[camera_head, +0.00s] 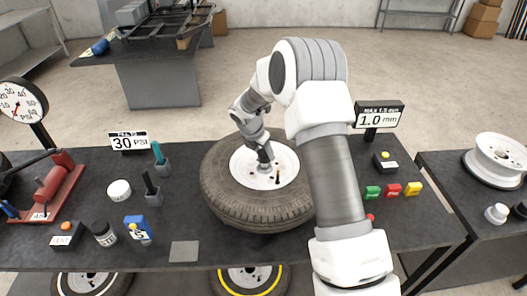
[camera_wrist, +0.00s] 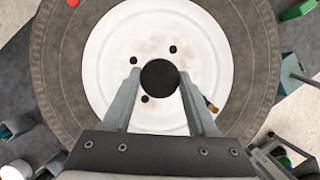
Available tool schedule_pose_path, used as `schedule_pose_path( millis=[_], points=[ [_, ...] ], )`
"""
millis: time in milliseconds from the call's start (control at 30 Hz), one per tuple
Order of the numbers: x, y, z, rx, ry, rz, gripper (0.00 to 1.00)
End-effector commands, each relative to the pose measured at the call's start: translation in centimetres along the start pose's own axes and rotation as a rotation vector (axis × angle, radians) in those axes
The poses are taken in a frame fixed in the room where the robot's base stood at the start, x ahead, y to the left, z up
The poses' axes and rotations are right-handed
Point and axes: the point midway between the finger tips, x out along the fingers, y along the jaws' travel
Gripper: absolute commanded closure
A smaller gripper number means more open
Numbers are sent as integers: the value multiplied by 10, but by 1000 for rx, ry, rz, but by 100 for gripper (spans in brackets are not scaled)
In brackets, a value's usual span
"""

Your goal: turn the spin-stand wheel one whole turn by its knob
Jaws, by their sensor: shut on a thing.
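The wheel, a dark tyre (camera_head: 225,195) on a white rim (camera_head: 240,170), lies flat on the workbench. It fills much of the wrist view, with the rim (camera_wrist: 110,50) and tyre (camera_wrist: 60,75) around my gripper. A black round knob (camera_wrist: 160,77) sits at the rim's middle, among small dark holes. My gripper (camera_wrist: 160,75) points down with its fingers on both sides of the knob, shut on it. In the head view, my gripper (camera_head: 265,168) is over the rim and hides the knob. A short brass-and-black stem (camera_wrist: 210,104) stands on the rim; it also shows in the head view (camera_head: 277,176).
A red spot (camera_wrist: 73,2) marks the tyre. A 30 PSI sign (camera_head: 128,141), teal-handled tool (camera_head: 158,155) and blue device (camera_head: 138,229) stand left. Coloured blocks (camera_head: 393,190) and a 1.0 mm display (camera_head: 378,117) are right. Another rim (camera_head: 497,155) lies on the side table.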

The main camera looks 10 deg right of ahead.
Motion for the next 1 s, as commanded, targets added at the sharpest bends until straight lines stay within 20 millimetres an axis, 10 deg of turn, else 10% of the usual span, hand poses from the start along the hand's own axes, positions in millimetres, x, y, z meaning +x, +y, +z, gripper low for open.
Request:
schedule_pose_path(
  millis=[400,433,600,1000],
  points=[
    [-1,1,-1,-7,1,5,100],
    [-1,1,-1,-7,1,5,40],
    [0,0,0,-7,0,4,11],
    [-8,0,0,-5,0,5,11]
  ],
)
